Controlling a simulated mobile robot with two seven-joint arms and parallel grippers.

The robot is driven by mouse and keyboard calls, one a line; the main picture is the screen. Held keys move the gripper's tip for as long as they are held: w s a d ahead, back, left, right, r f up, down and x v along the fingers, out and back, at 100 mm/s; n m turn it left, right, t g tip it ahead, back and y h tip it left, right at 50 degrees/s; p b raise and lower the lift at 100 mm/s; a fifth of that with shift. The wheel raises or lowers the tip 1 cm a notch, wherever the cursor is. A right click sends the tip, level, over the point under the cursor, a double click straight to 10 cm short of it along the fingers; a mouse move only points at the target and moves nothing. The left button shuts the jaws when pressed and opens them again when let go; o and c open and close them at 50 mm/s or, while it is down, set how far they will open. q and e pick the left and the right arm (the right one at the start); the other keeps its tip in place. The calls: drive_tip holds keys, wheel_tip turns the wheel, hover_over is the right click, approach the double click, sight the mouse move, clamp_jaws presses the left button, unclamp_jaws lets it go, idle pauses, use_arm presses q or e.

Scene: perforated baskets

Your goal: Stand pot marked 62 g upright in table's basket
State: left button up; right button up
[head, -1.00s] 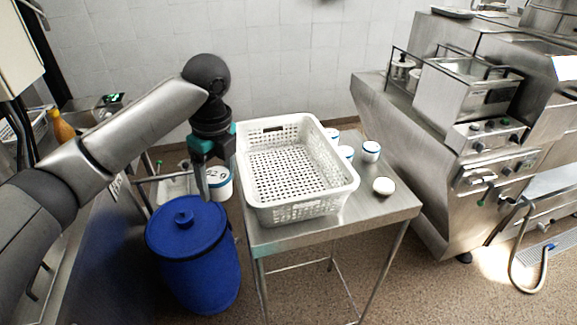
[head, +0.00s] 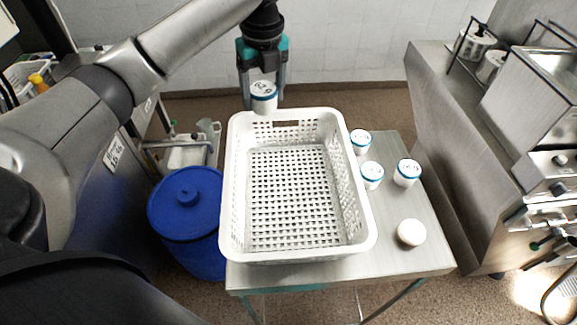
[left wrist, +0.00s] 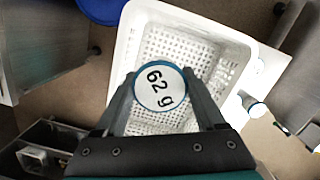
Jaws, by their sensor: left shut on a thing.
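The pot marked 62 g (left wrist: 160,87) is white with a blue rim band, its marked lid facing the camera in the left wrist view. It also shows in the head view (head: 264,98). My left gripper (head: 262,88) is shut on this pot and holds it upright, at the far edge of the white basket in the head view. The left gripper's fingers also flank the pot in the left wrist view (left wrist: 165,95). The white perforated basket (head: 232,190) stands on the steel table (head: 400,255) and is empty. My right gripper is not in view.
Several other pots stand on the table right of the basket, among them one at its back (head: 360,142) and one farther right (head: 407,173). A round white thing (head: 411,232) lies in front of them. A blue barrel (head: 186,205) stands left of the table.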

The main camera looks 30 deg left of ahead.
sight(267, 114)
use_arm(q)
wheel_tip(267, 114, down, 19)
drive_tip(key=shift+s+r, duration=0.15)
drive_tip(key=shift+r, duration=0.05)
idle(0.3)
drive_tip(key=shift+f+b, duration=0.15)
drive_tip(key=shift+b, duration=0.15)
drive_tip(key=o, duration=1.4)
drive_tip(key=shift+c, duration=0.2)
drive_tip(key=r, duration=0.8)
drive_tip(key=s+d+r, duration=0.1)
drive_tip(key=r, duration=0.3)
drive_tip(key=shift+d+r+p, duration=0.1)
drive_tip(key=shift+r+p, duration=0.05)
drive_tip(key=shift+p, duration=0.25)
